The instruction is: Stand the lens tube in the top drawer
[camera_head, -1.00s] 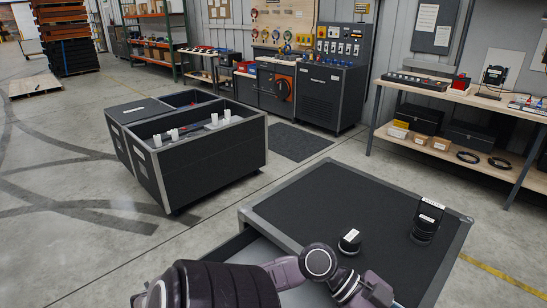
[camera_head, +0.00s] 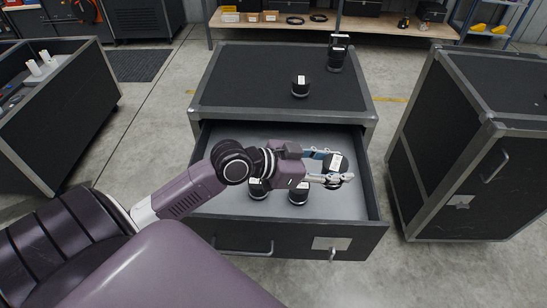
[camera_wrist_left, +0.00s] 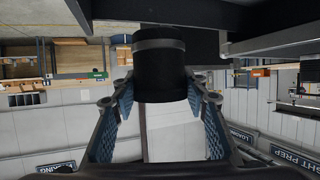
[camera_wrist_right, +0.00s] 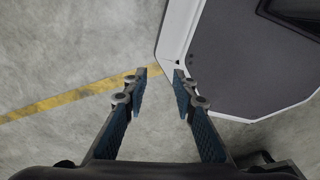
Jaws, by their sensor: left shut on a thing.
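The top drawer (camera_head: 335,204) of the black cabinet is pulled open, with a grey floor inside. My left gripper (camera_head: 330,170) is over the right part of the drawer, shut on a black cylinder with a white label, apparently the lens tube (camera_head: 336,163). The lens tube (camera_wrist_left: 158,70) also shows between the fingers in the left wrist view. I cannot tell whether it touches the drawer floor. Two black round pieces with white labels, one at left (camera_head: 258,189) and one at right (camera_head: 298,192), stand in the drawer, partly behind my arm. My right gripper (camera_wrist_right: 160,75) is open and empty.
On the cabinet top (camera_head: 250,80) stand a short black piece (camera_head: 300,87) and a taller black piece (camera_head: 337,54). Another black case (camera_head: 450,140) is close on the right. An open bin (camera_head: 60,120) stands at left, a workbench (camera_head: 390,25) behind.

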